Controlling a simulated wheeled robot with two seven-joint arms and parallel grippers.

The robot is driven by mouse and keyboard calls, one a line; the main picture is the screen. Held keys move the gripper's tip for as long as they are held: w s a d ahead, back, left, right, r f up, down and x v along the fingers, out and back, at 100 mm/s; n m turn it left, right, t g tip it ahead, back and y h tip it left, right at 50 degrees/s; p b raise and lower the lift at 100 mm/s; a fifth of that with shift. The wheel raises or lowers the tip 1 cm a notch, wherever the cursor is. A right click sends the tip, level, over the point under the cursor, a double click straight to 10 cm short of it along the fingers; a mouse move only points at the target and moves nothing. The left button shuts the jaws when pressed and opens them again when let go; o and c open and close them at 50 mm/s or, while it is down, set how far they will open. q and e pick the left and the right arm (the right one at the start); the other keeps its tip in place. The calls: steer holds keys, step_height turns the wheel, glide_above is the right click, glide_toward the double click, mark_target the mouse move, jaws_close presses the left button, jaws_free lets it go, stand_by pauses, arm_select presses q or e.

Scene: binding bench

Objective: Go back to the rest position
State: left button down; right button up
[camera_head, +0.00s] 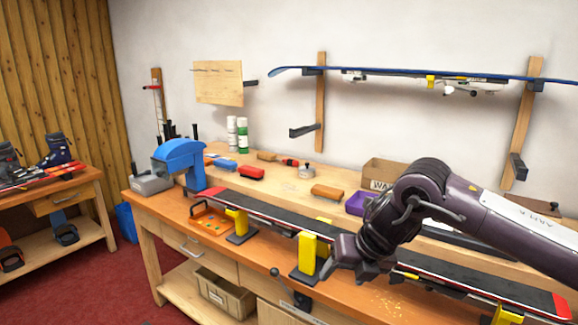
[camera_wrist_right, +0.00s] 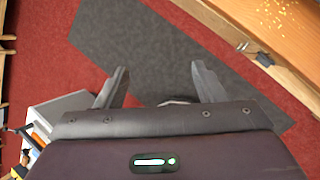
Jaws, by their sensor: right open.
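My right arm comes in from the right in the head view, and its gripper (camera_head: 345,262) is above the front edge of the workbench, beside a yellow vise on the ski. In the right wrist view the right gripper (camera_wrist_right: 158,84) is open, with its two fingers apart and nothing between them. Below it are a grey mat (camera_wrist_right: 150,45) and red carpet. My left gripper does not show in either view.
Carpet (camera_head: 110,290) lies open at the front left.

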steer(key=w+a+f+m+y, duration=0.3)
steer(key=a+f+m, duration=0.2)
steer(key=f, duration=0.3)
steer(key=w+a+f+m+y, duration=0.2)
steer(key=a+f+m, duration=0.25)
steer(key=f, duration=0.35)
steer(key=s+d+f+m+t+h, duration=0.15)
steer(key=f+m, duration=0.25)
steer(key=f, duration=0.5)
steer(key=s+d+f+m, duration=0.3)
steer(key=f+m, duration=0.1)
steer(key=f, duration=0.5)
steer(key=s+d+f+m+t, duration=0.1)
steer(key=s+d+f+m, duration=0.15)
steer(key=f+m, duration=0.4)
steer(key=s+d+f+m+g+h, duration=0.25)
steer(key=s+d+f+m, duration=0.2)
steer(key=s+f, duration=0.9)
steer(key=s+d+f+m+g+h, duration=0.1)
steer(key=s+d+f+m+h, duration=0.35)
steer(key=s+f, duration=0.85)
steer(key=s+d+g, duration=0.1)
steer(key=s+d, duration=0.1)
steer(key=s, duration=0.8)
steer(key=s+d+m+g, duration=0.1)
steer(key=s+d, duration=0.2)
steer(key=s, duration=0.7)
steer(key=shift+s+f, duration=0.2)
steer(key=shift+f, duration=0.2)
steer(key=shift+c, duration=0.4)
